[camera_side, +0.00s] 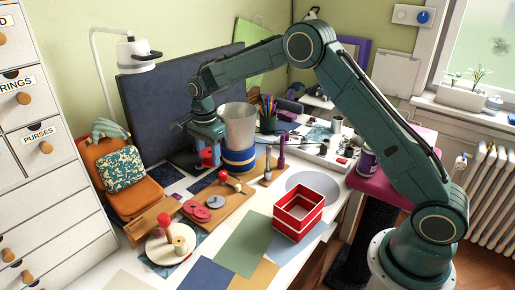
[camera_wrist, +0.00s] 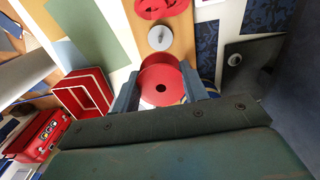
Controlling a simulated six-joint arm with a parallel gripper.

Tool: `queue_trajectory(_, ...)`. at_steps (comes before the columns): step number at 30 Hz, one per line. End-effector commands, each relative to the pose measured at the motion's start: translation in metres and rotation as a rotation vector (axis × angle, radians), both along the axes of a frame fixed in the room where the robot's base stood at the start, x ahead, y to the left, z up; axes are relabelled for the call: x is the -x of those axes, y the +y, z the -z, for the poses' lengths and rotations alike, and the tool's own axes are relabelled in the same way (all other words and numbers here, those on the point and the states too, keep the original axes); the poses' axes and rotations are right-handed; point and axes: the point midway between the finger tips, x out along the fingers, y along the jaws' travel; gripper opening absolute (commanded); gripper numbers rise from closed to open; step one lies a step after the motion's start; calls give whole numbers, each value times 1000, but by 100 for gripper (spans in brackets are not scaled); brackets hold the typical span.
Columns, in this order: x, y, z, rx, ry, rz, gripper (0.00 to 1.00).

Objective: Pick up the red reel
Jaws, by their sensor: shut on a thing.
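The red reel (camera_wrist: 158,72) is a round red spool with a dark centre hole. In the wrist view it sits between the two blue-grey fingers of my gripper (camera_wrist: 161,88), which press on it from both sides. In the side view my gripper (camera_side: 209,148) points down at the back of the table, left of the grey bin, with the red reel (camera_side: 207,158) between its fingers. The fingers hide part of the reel there. It seems to be above the tabletop, but the gap is hard to judge.
A grey bin with a blue base (camera_side: 240,128) stands close to the right of my gripper. A dark upright panel (camera_side: 150,105) is behind. A wooden board with red discs (camera_side: 196,212) and a grey disc (camera_side: 216,201) lies in front. A red open box (camera_side: 299,213) stands farther right.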

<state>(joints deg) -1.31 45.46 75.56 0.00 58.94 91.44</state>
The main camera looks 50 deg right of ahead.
Motion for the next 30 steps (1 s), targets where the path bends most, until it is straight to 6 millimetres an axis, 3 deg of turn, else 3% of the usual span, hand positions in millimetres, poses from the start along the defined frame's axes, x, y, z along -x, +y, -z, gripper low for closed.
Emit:
queue_trajectory(3,0,0,-19,0,-3,0,22)
queue_trajectory(9,0,0,-35,0,1,0,22)
queue_trajectory(30,0,0,-39,0,1,-1,22)
